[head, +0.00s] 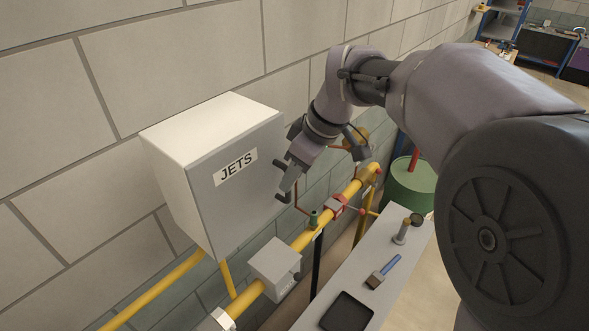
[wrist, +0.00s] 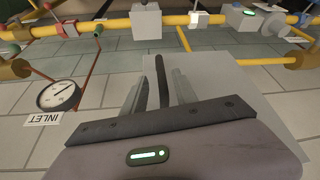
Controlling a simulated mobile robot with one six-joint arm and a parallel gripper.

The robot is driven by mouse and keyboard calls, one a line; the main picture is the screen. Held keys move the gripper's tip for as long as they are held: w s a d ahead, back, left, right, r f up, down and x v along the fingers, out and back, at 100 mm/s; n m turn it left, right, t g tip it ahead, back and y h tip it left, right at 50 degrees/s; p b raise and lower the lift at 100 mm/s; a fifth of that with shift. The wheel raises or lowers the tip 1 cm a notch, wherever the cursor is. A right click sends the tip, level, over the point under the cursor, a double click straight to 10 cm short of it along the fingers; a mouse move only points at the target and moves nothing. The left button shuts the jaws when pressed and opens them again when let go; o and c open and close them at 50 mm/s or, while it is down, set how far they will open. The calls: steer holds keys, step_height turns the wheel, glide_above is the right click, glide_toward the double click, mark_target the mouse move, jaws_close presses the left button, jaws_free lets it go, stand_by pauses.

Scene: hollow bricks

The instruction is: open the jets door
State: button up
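The jets box is a pale cabinet (head: 195,130) on the wall in the head view. Its grey front door (head: 232,195) carries a JETS label (head: 236,164) and looks shut. A dark bar handle (head: 282,198) is at the door's right edge, partly hidden by my gripper. My gripper (head: 287,181) is at this handle. In the wrist view, my gripper (wrist: 160,92) has its two fingers apart, with the dark handle (wrist: 162,78) between them and gaps visible beside it. The door (wrist: 225,75) shows as a grey panel behind the fingers.
Yellow pipes (head: 305,240) with valves and a small grey box (head: 275,265) run below and right of the cabinet. A round gauge (wrist: 58,95) with an INLET label is on the wall.

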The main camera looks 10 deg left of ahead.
mark_target(288, 197)
steer(key=x, duration=0.2)
steer(key=shift+s+a+f, duration=0.25)
steer(key=shift+f, duration=0.05)
steer(key=shift+w+a+f, duration=0.1)
steer(key=shift+f, duration=0.25)
steer(key=shift+w+f, duration=0.2)
steer(key=shift+w, duration=0.05)
steer(key=shift+s, duration=0.15)
steer(key=shift+c, duration=0.4)
jaws_close()
